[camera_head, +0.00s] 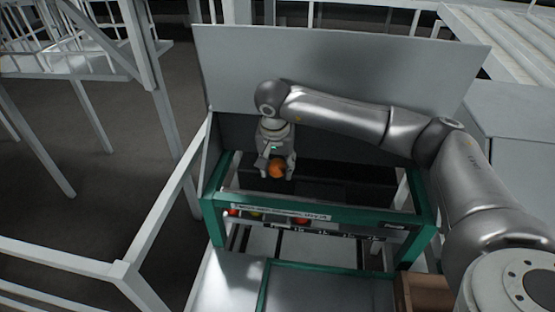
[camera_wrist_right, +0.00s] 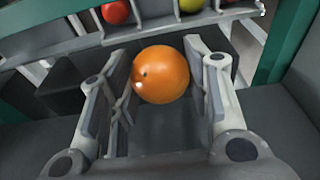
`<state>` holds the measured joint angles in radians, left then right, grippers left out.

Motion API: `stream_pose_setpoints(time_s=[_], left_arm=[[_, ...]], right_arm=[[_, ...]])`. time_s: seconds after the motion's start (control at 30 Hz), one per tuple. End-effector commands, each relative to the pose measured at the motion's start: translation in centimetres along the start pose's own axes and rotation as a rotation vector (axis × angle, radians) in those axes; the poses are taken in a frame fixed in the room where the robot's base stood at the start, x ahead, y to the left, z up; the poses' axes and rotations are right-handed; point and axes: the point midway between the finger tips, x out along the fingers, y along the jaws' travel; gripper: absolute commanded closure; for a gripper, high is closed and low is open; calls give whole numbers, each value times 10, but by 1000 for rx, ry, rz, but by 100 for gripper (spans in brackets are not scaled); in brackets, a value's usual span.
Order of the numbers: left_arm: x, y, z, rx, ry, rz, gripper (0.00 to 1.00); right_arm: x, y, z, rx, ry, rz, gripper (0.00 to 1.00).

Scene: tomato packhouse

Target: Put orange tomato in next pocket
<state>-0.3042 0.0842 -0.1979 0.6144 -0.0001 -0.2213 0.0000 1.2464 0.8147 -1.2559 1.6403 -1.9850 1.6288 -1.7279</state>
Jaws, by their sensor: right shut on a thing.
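An orange tomato (camera_head: 277,169) is held between the fingers of my right gripper (camera_head: 276,172), above the dark area behind the pocket rack. In the right wrist view the tomato (camera_wrist_right: 160,74) sits between the two fingers of the gripper (camera_wrist_right: 158,88). The pocket rack (camera_head: 365,231) runs along the front of the green frame. In the wrist view the rack (camera_wrist_right: 140,30) shows at the top, with a red tomato (camera_wrist_right: 116,12) and a yellow-green tomato (camera_wrist_right: 191,5) in separate pockets. My left gripper is not in view.
A green frame (camera_head: 330,205) surrounds the rack, with a grey panel (camera_head: 340,60) standing behind it. A label strip (camera_head: 285,212) lies along the front bar. White railings (camera_head: 150,230) stand at the left. A brown box (camera_head: 420,290) is at the lower right.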

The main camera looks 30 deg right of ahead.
Motion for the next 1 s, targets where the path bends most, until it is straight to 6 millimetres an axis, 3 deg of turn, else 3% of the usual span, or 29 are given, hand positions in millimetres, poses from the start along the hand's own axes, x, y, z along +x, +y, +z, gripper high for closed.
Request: stream_pose_setpoints(time_s=[0.4,1.0], left_arm=[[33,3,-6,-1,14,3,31],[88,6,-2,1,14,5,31]], right_arm=[[55,0,12,-1,0,1,67],[121,0,25,-1,-1,0,67]])
